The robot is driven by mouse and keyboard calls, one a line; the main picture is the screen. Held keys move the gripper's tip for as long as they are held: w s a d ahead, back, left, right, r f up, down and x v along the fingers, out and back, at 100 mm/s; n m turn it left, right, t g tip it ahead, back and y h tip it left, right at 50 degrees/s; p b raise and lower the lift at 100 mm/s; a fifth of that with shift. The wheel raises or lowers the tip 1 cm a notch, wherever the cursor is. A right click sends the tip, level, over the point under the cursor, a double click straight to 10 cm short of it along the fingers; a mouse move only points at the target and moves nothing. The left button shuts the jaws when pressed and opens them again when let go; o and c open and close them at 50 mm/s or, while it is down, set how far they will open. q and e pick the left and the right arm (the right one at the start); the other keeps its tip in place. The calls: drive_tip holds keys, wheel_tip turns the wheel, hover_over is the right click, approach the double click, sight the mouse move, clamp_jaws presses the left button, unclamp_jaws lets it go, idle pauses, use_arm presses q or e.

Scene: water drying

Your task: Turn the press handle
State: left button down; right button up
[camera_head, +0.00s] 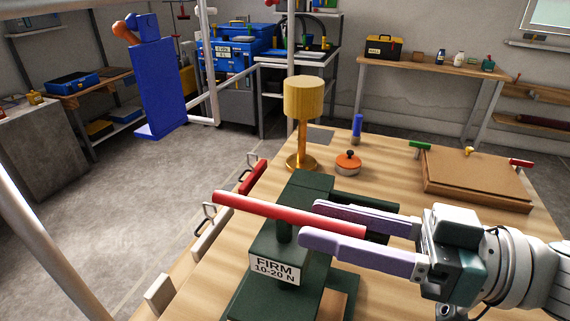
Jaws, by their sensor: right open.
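The press (292,239) is a dark green block on the wooden table, with a white label reading "FIRM 10-20 N". Its handle is a long red bar (262,206) across the top, slanting from upper left to lower right. My right gripper (309,222) comes in from the right with two purple fingers. It is open, with one finger on each side of the handle's right end. I cannot tell whether either finger touches the bar. Part of the press behind the fingers is hidden. My left gripper is out of view.
A gold lamp-shaped object (303,100), an orange round pot (348,163) and a blue upright handle (357,127) stand behind the press. A wooden board (477,180) lies at the right. A red handle (253,177) sits along the table's left edge.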

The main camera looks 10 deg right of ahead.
clamp_jaws()
idle(0.3)
idle(1.1)
